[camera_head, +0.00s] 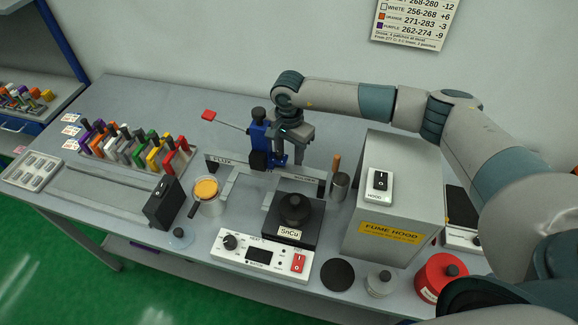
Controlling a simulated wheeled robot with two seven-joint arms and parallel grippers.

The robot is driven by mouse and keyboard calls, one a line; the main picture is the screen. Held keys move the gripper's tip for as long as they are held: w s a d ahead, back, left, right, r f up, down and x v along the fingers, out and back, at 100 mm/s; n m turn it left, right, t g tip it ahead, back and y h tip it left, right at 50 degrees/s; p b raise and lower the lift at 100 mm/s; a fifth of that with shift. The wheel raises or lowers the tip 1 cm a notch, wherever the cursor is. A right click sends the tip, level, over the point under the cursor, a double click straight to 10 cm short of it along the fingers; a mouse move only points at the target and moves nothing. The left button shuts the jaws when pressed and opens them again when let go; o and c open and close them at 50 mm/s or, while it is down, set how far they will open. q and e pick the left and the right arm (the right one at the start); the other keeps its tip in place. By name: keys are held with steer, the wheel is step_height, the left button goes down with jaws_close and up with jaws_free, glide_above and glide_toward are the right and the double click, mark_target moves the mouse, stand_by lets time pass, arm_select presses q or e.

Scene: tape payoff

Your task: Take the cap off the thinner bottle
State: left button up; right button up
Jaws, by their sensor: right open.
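A squat red container (436,279) with a dark knob-like cap (451,270) stands at the front right of the bench. It looks most like the thinner bottle, but its label is too small to read. The cap sits on top of it. My right gripper (293,158) points down at the back middle of the bench, beside a blue and black fixture (259,140), far from the red container. It is open; its fingertips are partly hidden and nothing shows clearly between them. My left gripper is not in view.
The grey fume hood (393,203) stands between my right gripper and the red container. A black SnCu pot (294,210), a white control box (262,257), a black disc (337,275) and a small pale bottle (380,283) are nearby. A rack of coloured pieces (135,148) is left.

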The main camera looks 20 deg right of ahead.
step_height(320, 180, up, 8)
steer(key=b, duration=0.2)
steer(key=shift+r, duration=0.1)
stand_by(0.7)
